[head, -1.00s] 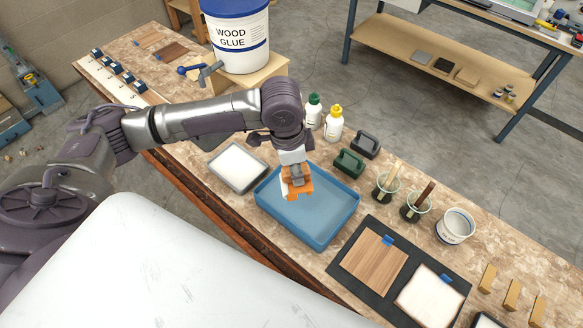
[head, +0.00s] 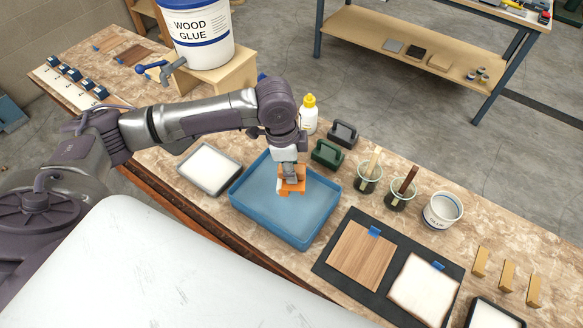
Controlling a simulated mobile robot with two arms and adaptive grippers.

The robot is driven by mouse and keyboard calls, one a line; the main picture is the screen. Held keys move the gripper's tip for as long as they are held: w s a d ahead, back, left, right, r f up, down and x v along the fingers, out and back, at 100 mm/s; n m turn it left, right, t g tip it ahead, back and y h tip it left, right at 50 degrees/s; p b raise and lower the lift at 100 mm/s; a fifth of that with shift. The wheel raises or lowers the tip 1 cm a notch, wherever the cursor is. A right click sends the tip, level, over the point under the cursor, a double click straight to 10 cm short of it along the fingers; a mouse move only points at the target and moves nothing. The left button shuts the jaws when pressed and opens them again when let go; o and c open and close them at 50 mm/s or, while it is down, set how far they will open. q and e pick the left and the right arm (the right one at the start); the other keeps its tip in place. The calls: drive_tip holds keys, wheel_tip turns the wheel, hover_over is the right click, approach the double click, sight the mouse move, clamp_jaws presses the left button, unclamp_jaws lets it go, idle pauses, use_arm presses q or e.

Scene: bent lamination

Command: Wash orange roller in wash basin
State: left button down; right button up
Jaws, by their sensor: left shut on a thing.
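The orange roller (head: 291,186) is in my left gripper (head: 291,172), which is shut on it and points down. Gripper and roller are over the inside of the blue wash basin (head: 310,243), toward its far right part. The roller is low, near the basin's pale blue inside; I cannot tell whether it touches. The gripper covers the roller's upper part. My right gripper is not in view.
A white tray (head: 210,168) stands left of the basin. A green block with a handle (head: 327,154) and a yellow-capped bottle (head: 309,115) stand behind it. Jars with brushes (head: 368,178) are to the right. A dark mat (head: 388,268) with wood samples lies in front right.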

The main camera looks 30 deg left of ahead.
use_arm(q)
wheel_tip(320, 180, down, 2)
drive_tip(key=shift+b, duration=0.8)
drive_tip(key=shift+f+b, duration=0.85)
drive_tip(key=shift+f, duration=1.85)
drive_tip(key=shift+s+d+r+p, duration=0.1)
drive_tip(key=shift+d+p, duration=0.4)
drive_tip(key=shift+d, duration=0.4)
drive_tip(key=shift+s+d, duration=0.1)
drive_tip(key=shift+d, duration=0.5)
drive_tip(key=shift+a, duration=0.15)
